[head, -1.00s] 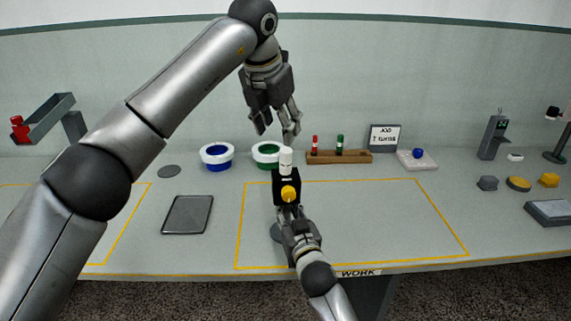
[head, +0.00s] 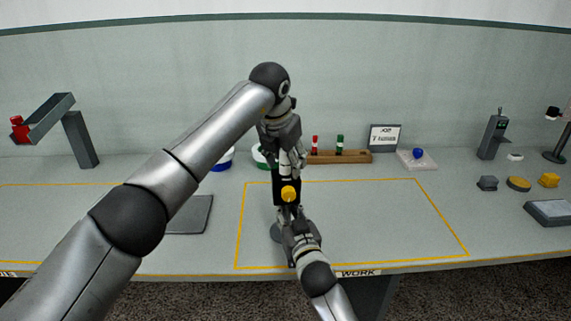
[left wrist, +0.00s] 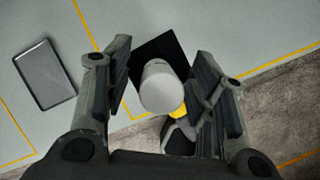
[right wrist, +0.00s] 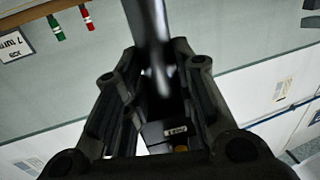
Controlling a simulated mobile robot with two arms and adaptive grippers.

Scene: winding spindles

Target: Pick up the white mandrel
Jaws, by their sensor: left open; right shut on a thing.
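The white mandrel (left wrist: 162,85) stands on top of a black holder (head: 284,186) with a yellow knob (head: 289,193). In the left wrist view its round white end lies between the fingers. My left gripper (head: 288,168) is open, pointing down over the holder, with a finger on either side of the mandrel. In the head view the gripper hides most of the mandrel. My right gripper (head: 294,217) is below the knob and shut on the black holder. In the right wrist view a dark shiny post (right wrist: 152,60) runs between its fingers.
A wooden rack (head: 350,157) with red and green pieces stands behind, beside a sign (head: 384,138). Blue and green rings (head: 223,162) are partly behind my left arm. A grey tablet (head: 195,214) lies left. The yellow-outlined area (head: 380,225) is clear to the right.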

